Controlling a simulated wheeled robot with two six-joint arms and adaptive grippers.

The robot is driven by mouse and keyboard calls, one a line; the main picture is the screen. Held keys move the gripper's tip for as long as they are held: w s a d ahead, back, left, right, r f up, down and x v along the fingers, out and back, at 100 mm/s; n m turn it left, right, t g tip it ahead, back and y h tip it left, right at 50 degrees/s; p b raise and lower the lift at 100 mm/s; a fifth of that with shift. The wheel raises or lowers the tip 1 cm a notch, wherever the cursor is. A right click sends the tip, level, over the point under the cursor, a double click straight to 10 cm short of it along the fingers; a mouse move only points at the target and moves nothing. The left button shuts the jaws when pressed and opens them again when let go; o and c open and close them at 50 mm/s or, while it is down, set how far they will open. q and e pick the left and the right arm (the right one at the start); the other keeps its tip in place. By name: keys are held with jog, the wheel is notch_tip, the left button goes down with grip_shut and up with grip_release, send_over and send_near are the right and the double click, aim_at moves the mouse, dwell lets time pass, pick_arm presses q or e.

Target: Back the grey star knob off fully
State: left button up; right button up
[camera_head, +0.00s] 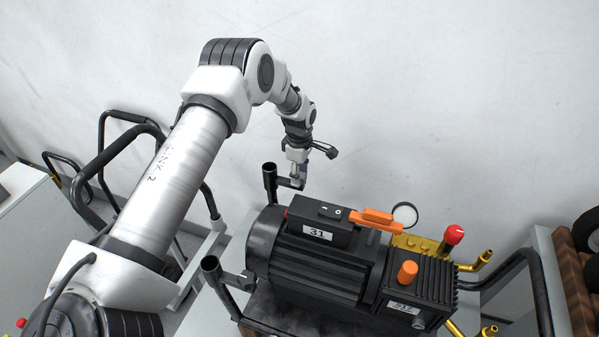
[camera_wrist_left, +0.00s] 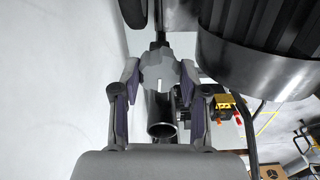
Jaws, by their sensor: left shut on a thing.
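The grey star knob (camera_wrist_left: 160,68) sits between the two fingers of my left gripper (camera_wrist_left: 161,76) in the left wrist view. The fingers press on its sides, and a pale slot or mark shows on it. In the head view my left gripper (camera_head: 301,172) reaches down behind the motor end of the black pump (camera_head: 320,262), beside an upright black tube (camera_head: 270,182). The knob is mostly hidden there by the gripper. The same tube's open end (camera_wrist_left: 162,130) shows just below the knob in the wrist view. My right gripper is not in view.
The pump carries a switch box, an orange lever (camera_head: 375,217), an orange cap (camera_head: 407,271) and a red knob (camera_head: 454,235). A second open black tube (camera_head: 211,265) stands nearer. Black handle rails (camera_head: 130,125) are at left. A white wall is behind.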

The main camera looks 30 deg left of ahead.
pick_arm(q)
jog(key=shift+s+f+n, duration=0.15)
jog(key=shift+f+n, duration=0.05)
jog(key=shift+n, duration=0.4)
jog(key=o, duration=1.1)
jog(key=shift+o, duration=0.2)
jog(key=shift+r, duration=0.1)
jog(key=shift+r, duration=0.25)
notch_tip(320, 180, up, 11)
jog(key=shift+r, duration=0.2)
